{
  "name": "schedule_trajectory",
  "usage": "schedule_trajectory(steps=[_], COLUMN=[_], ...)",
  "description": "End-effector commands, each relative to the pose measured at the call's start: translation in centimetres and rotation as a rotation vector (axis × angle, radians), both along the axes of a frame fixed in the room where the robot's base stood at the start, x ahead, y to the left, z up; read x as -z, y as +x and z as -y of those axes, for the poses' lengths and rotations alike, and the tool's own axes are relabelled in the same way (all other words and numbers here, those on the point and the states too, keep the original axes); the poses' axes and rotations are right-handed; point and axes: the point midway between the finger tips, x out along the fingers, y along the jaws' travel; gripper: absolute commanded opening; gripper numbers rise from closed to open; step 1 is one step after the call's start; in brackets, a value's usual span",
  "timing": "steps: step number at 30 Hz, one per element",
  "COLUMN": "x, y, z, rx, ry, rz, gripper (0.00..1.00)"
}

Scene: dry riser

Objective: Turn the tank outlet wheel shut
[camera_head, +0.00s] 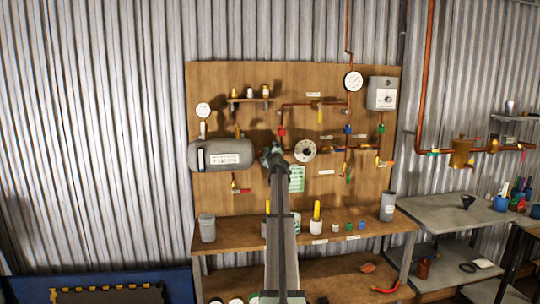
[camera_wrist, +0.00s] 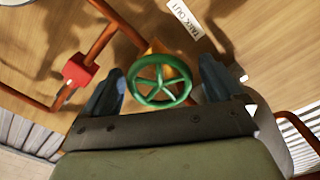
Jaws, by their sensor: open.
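The tank outlet wheel is a green five-spoked handwheel (camera_wrist: 158,86) on a brass valve body (camera_wrist: 172,65), seen in the wrist view. A tag lettered "TANK OUT" (camera_wrist: 185,18) is on the board above it. My gripper (camera_wrist: 161,82) is open, with one dark finger on each side of the wheel and a visible gap to the rim on both sides. In the head view my gripper (camera_head: 273,154) is at the board, just right of the grey tank (camera_head: 222,155). My arm and gripper hide the wheel there.
A red fitting (camera_wrist: 78,70) on copper pipe is left of the wheel in the wrist view. Below, a wooden shelf (camera_head: 345,225) carries cups and small parts.

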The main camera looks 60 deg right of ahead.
Motion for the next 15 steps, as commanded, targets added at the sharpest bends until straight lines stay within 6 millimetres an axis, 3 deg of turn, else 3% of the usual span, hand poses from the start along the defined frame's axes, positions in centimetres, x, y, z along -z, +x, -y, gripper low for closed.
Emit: schedule_trajectory(steps=[6, 15], x=[0.00, -0.01], y=[-0.01, -0.02], z=[-0.04, -0.04], rx=[0.000, 0.000], ry=[0.000, 0.000], rz=[0.000, 0.000], gripper=[0.92, 0.63])
